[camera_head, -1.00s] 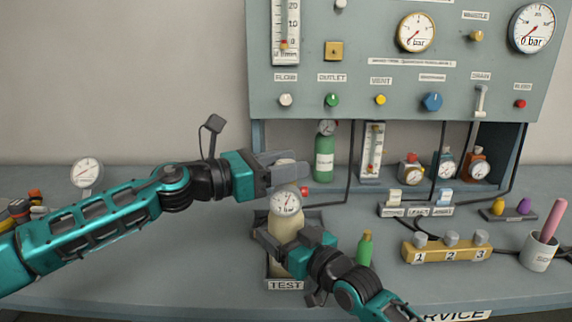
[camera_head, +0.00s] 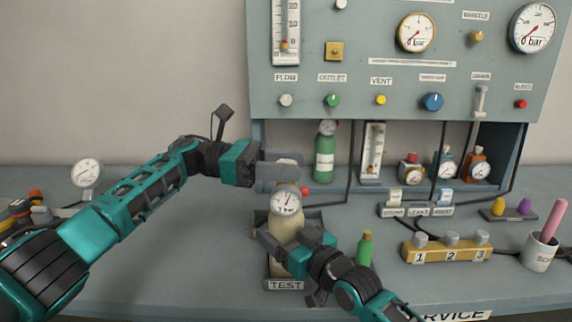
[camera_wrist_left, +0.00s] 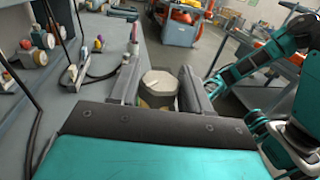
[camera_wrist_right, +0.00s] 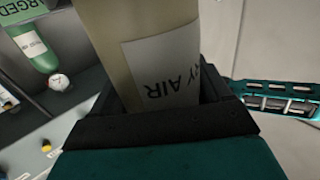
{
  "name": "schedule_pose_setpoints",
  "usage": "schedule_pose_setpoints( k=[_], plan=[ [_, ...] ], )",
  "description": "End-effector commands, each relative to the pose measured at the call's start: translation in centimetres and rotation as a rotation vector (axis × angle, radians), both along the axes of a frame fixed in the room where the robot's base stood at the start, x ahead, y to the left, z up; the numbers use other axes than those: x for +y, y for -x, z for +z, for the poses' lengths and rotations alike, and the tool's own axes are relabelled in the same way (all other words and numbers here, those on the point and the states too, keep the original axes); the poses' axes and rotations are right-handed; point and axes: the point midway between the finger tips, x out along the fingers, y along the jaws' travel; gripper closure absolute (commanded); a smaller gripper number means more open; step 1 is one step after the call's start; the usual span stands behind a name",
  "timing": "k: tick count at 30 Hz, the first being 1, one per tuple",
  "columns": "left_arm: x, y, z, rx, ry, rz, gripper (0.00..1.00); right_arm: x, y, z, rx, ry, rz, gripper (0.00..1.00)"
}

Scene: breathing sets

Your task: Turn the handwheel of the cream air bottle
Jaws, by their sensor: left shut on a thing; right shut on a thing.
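The cream air bottle (camera_head: 283,232) stands upright in the TEST stand (camera_head: 285,285), with a small round gauge (camera_head: 286,201) near its top. In the right wrist view its label (camera_wrist_right: 165,66) shows part of the words "DRY AIR" upside down. My left gripper (camera_head: 287,173) is shut on the handwheel at the bottle's top. The left wrist view shows the pale handwheel (camera_wrist_left: 158,84) between the two fingers. My right gripper (camera_head: 275,240) is shut around the bottle's body, below the gauge. The fingers hide part of the handwheel and bottle.
A small green bottle (camera_head: 365,248) stands just right of the cream bottle. A yellow numbered block (camera_head: 447,253) and a cup (camera_head: 540,250) are farther right. The gauge panel (camera_head: 390,85) rises behind. A standing gauge (camera_head: 86,175) is at the left.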

Motion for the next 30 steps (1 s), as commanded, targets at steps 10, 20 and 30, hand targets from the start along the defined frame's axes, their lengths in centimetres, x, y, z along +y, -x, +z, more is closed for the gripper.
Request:
schedule_pose_setpoints(
  k=[10,20,30],
  plan=[
    [-0.01,0.02,-0.06,0.001,0.001,-0.049,0.83,0.33,0.26,-0.10,-0.002,0.004,0.007,0.96],
    [-0.02,0.07,-0.09,0.002,0.001,-0.053,0.83,0.33,0.25,-0.10,0.000,0.002,0.007,0.96],
    [0.01,0.09,-0.06,0.002,0.001,-0.054,0.31,0.23,0.17,-0.10,0.002,0.001,0.005,0.96]
  ],
)
